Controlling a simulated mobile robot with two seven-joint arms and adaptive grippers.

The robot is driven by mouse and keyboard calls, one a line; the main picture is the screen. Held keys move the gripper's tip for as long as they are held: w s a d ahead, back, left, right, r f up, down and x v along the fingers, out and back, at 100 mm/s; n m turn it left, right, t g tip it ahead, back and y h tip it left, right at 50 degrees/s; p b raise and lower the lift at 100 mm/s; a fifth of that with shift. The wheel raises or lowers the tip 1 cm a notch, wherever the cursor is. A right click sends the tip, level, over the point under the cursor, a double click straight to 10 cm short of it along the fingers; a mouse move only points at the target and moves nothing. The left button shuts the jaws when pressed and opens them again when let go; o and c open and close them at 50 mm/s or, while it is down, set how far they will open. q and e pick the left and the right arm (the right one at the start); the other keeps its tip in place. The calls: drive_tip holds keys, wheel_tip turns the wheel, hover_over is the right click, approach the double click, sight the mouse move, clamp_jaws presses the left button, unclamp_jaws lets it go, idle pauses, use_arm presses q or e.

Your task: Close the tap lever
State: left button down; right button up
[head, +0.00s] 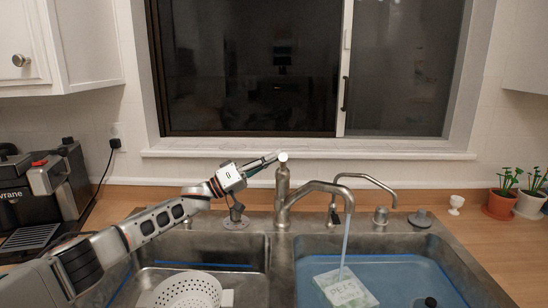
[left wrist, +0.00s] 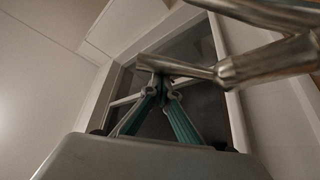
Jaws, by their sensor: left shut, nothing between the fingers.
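The metal tap (head: 283,190) stands behind the divider of the double sink, and water runs from its curved spout into the right basin. The tap lever (head: 283,157) is at the top of the tap body. It also shows in the left wrist view as a metal rod (left wrist: 188,68). My left gripper (head: 272,159) reaches in from the left, with its fingertips right beside the lever. Its green fingers are shut and empty, their tips (left wrist: 160,87) meeting just below the rod in the left wrist view. I cannot tell whether they touch it. My right gripper is out of view.
The right basin (head: 458,275) holds bluish water and a labelled green-white item (head: 345,288). The left basin holds a white colander (head: 187,291). A thinner second faucet (head: 367,178) stands right of the tap. A coffee machine (head: 45,190) is at left, potted plants (head: 501,203) at right.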

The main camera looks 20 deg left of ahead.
use_arm(q)
drive_tip(key=shift+s+d+f+m+h+b, duration=0.1)
drive_tip(key=shift+s+f+m+h+b, duration=0.2)
drive_tip(key=shift+m, duration=0.2)
drive_tip(key=shift+s+d+f+m+h+b, duration=0.1)
drive_tip(key=shift+s+f+m+b, duration=0.05)
drive_tip(key=shift+m+b, duration=0.3)
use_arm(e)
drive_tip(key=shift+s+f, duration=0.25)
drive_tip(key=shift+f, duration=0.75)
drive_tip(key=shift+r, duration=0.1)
